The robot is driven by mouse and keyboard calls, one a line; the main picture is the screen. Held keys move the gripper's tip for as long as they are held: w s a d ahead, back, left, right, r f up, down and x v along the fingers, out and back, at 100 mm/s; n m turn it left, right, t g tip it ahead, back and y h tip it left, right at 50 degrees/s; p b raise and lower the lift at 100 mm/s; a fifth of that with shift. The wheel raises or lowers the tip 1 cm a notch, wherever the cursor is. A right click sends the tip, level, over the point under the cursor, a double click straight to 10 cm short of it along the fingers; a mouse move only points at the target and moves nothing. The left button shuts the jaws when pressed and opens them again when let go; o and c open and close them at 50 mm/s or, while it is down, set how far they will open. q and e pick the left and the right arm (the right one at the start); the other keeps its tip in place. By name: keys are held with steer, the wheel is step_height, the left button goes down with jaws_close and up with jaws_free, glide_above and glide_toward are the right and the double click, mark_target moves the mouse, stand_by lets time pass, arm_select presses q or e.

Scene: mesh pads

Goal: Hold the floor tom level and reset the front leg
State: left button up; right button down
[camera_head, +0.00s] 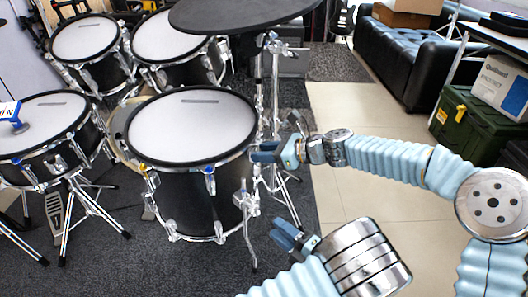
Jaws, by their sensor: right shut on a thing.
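The floor tom (190,122), black with a white head and a black hoop, stands upright in the middle of the camera_head view. Its head looks about level. A chrome leg (248,240) sits in a bracket at its front right and runs down to the carpet. My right gripper (256,152) is shut on the tom's rim at the right side; the exact contact is partly hidden by the fingers. My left gripper (280,234) is lower, right of the chrome leg and apart from it. Its blue fingers look open and empty.
A snare drum (40,122) on a stand is at left, and two rack toms (172,38) are behind. A black cymbal pad (240,12) overhangs at the top. A green case (475,122) and a black sofa (420,55) are at right. Pale floor tiles between are clear.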

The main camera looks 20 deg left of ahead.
arm_select(q)
steer(key=v, duration=0.7)
steer(key=shift+s+d, duration=0.15)
steer(key=shift+d, duration=0.15)
arm_select(e)
steer(key=shift+s+a+r, duration=0.1)
steer(key=shift+s+a, duration=0.15)
steer(key=shift+s, duration=0.1)
